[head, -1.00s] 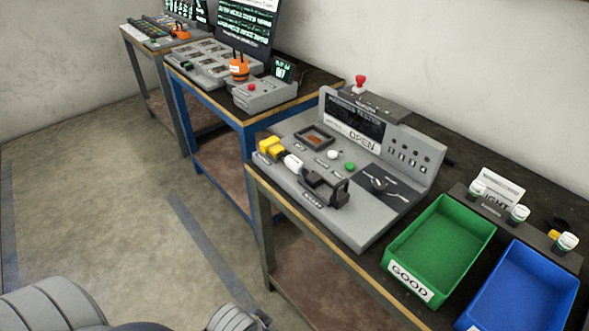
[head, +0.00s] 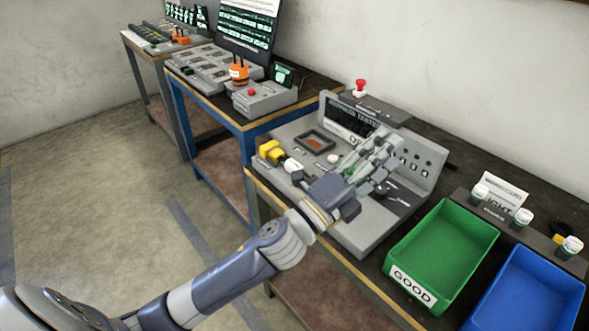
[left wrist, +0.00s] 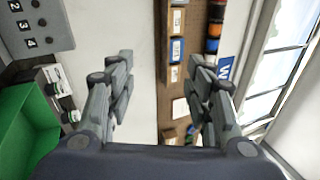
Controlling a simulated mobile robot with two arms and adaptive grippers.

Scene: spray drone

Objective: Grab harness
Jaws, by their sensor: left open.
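My left gripper (head: 378,152) is open over the grey tester (head: 362,240), hiding part of its display and deck. In the left wrist view its two fingers (left wrist: 160,68) are spread with nothing between them. A yellow connector block (head: 270,151) and a white piece (head: 292,165) sit at the tester's left side. Dark and pale wire-like pieces lie on the dark pad (head: 405,196), partly behind the gripper. I cannot tell which of these is the harness. My right gripper is not in view.
A green bin marked GOOD (head: 405,285) and a blue bin (head: 540,305) stand right of the tester. Small white-capped bottles (head: 523,217) stand behind them. A red knob (head: 360,87) rises behind the tester. A blue-framed bench (head: 245,150) is farther left.

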